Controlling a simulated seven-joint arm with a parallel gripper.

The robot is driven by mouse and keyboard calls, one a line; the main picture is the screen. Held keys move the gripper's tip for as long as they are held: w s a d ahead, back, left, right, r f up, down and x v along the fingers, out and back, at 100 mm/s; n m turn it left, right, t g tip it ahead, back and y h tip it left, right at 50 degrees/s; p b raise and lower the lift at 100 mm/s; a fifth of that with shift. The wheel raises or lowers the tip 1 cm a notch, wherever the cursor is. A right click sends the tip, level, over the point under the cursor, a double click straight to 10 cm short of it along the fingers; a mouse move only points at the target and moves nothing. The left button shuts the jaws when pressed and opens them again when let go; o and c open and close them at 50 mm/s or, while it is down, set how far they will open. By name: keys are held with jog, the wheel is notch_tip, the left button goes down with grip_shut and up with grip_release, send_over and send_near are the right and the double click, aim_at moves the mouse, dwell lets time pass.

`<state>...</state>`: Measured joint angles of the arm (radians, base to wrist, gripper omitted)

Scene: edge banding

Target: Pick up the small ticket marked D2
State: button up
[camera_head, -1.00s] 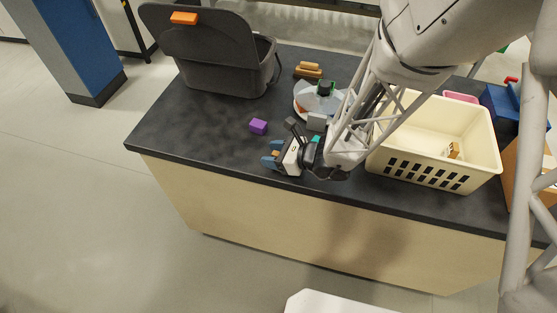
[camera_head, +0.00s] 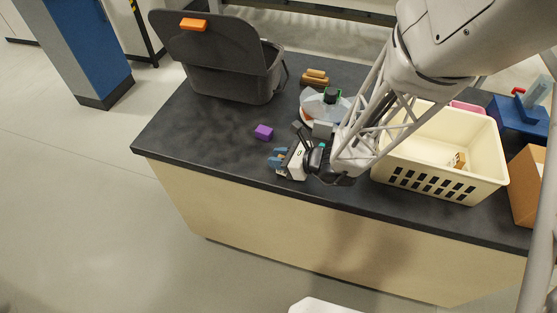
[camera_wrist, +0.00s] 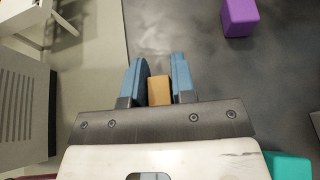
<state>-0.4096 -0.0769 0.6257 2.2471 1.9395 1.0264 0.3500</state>
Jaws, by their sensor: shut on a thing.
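My gripper (camera_head: 277,158) is low over the front edge of the dark table, its two blue fingers pointing left. In the wrist view the gripper (camera_wrist: 158,82) is shut on a small tan piece (camera_wrist: 159,90) standing between the fingers. No mark can be read on this piece, so I cannot tell whether it is the ticket D2. The fingers hide its sides, and I cannot tell whether it touches the table.
A purple block (camera_head: 264,132) lies just beyond the fingers. Behind are a clear disc (camera_head: 314,108), a grey block (camera_head: 322,130) and brown wooden pieces (camera_head: 314,79). A dark bin (camera_head: 235,80) stands back left, a cream basket (camera_head: 435,182) right. The table's left part is clear.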

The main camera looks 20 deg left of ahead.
jog(key=shift+r, duration=0.55)
jog(key=shift+s+d+r, duration=0.25)
jog(key=shift+s+r, duration=0.1)
jog(key=shift+r, duration=0.3)
jog(key=s+d+r, duration=0.1)
jog(key=s+d, duration=0.8)
jog(key=s, duration=0.3)
jog(key=shift+r, duration=0.15)
